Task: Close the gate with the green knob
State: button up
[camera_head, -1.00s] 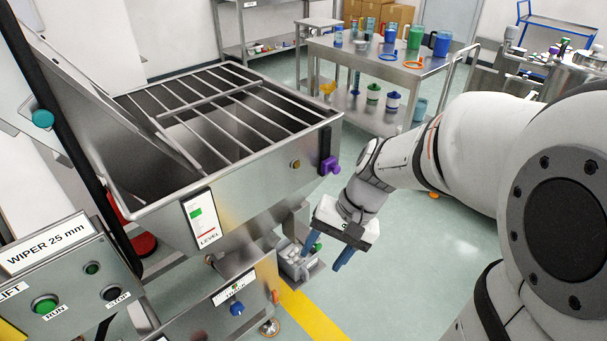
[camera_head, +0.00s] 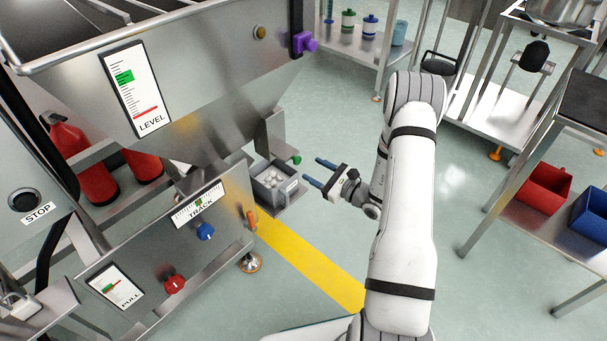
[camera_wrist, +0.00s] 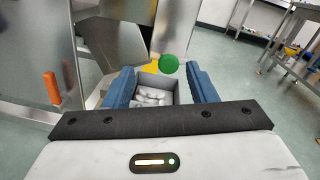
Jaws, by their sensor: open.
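The green knob (camera_head: 296,160) sits at the lower edge of the steel machine, just above a small grey bin. In the wrist view the green knob (camera_wrist: 169,64) is straight ahead, between and beyond my fingertips. My gripper (camera_head: 316,171) is open and empty, its two blue fingers pointing left toward the knob with a gap between. It also shows in the wrist view (camera_wrist: 162,80). I cannot clearly make out the gate itself behind the knob.
The grey bin (camera_head: 275,184) with pale pieces inside stands under the knob. A blue knob (camera_head: 205,231), a red knob (camera_head: 174,285), an orange handle (camera_head: 251,219) and a purple knob (camera_head: 304,42) are on the machine. Open floor with a yellow stripe (camera_head: 310,265) lies to the right.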

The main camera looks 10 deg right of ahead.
aim_at(299, 161)
jog(key=shift+m+t+h, duration=0.4)
jog(key=shift+m+h, duration=0.1)
jog(key=w+a, duration=0.1)
jog(key=w, duration=0.1)
jog(key=w+a+f+b, duration=0.1)
jog(key=w, duration=0.1)
jog(key=w+a+f+b, duration=0.1)
jog(key=w, duration=0.1)
jog(key=shift+w+a+f, duration=0.1)
jog(key=shift+w+a, duration=0.05)
jog(key=shift+w, duration=0.2)
jog(key=shift+c, duration=0.5)
grip_shut()
